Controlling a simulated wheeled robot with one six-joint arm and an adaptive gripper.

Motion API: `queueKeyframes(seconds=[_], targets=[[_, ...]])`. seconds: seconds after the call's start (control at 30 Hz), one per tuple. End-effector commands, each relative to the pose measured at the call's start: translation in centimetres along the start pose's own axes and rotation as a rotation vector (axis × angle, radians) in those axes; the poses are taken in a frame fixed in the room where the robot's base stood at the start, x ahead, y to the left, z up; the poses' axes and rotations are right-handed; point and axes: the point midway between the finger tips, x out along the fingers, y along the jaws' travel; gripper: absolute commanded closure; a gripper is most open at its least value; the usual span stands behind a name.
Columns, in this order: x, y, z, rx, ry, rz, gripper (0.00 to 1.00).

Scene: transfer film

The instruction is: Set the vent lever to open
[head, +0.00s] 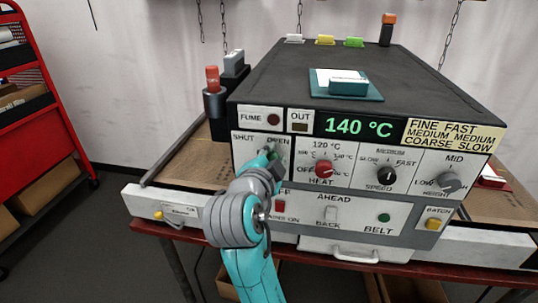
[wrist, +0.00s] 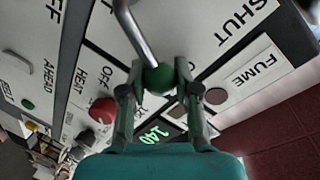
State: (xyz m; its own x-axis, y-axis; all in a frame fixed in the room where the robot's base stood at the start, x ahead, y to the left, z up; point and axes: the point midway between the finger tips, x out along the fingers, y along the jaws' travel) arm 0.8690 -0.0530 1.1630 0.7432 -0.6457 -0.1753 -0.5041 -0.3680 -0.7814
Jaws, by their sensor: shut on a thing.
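The vent lever (wrist: 137,35) is a bent metal rod with a green ball knob (wrist: 160,77), on the white front panel of the dark oven-like machine. My gripper (wrist: 160,86) is shut on the knob, one finger on each side of it. In the head view my gripper (head: 271,161) is at the upper left of the panel, just below the OPEN label (head: 279,141) and right of the SHUT label (head: 243,137). My own arm and gripper hide most of the lever there. The lever's knob end is on the OPEN side.
Belt controls sit below. The green display (head: 358,127) reads 140 °C. A red-topped cylinder (head: 213,91) stands at left.

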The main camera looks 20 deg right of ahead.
Motion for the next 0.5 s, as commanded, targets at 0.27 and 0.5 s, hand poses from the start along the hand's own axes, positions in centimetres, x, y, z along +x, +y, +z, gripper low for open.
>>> queueKeyframes(seconds=[0.27,0.5], targets=[[0.06,0.35,-0.08,0.033,-0.007,0.002,1.0],[0.06,0.34,-0.06,0.033,-0.007,0.002,1.0]])
